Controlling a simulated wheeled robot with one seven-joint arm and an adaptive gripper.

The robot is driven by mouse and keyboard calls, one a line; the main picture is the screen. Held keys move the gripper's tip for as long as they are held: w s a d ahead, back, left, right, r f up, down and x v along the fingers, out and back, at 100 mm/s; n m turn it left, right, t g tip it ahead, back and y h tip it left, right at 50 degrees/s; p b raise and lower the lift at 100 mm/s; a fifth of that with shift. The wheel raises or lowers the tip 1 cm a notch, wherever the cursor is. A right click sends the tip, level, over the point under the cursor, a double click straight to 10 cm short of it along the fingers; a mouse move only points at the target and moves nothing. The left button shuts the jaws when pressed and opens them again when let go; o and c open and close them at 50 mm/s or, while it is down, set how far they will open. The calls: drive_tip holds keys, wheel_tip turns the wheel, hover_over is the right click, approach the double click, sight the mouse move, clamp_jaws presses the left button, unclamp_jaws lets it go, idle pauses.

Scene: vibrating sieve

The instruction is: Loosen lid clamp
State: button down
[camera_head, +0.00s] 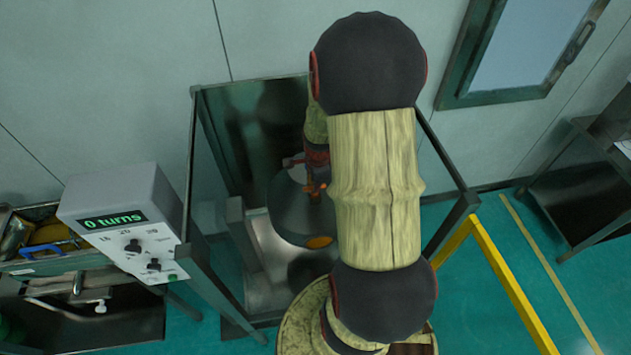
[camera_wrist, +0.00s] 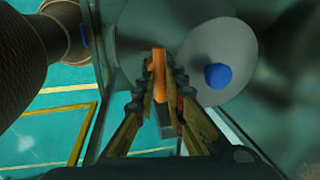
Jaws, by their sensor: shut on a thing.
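In the wrist view, my gripper (camera_wrist: 159,88) is shut on an orange bar (camera_wrist: 158,66), which stands upright between the fingertips and looks like the clamp's handle. A pale round disc (camera_wrist: 238,48) with a blue knob (camera_wrist: 217,75) is just right of the fingers. In the head view, the dark grey round sieve body (camera_head: 285,214) stands inside a metal frame. A small orange part (camera_head: 319,242) shows low on its side. My gripper is by the sieve's upper right edge, mostly hidden behind my arm.
A control box (camera_head: 125,222) reading "0 turns" stands left of the frame. The thin frame posts (camera_head: 190,165) surround the sieve closely. A sink bench (camera_head: 100,318) is at lower left. A yellow rail (camera_head: 510,290) stands at right, with open green floor beyond.

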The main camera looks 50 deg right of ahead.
drive_tip(key=shift+m, duration=0.3)
drive_tip(key=c, duration=1.9)
unclamp_jaws()
drive_tip(key=shift+o, duration=0.3)
wheel_tip(320, 180, up, 12)
drive_tip(key=s+a, duration=0.1)
drive_tip(key=shift+s+a, duration=0.25)
drive_tip(key=shift+s, duration=0.1)
drive_tip(key=shift+f, duration=0.1)
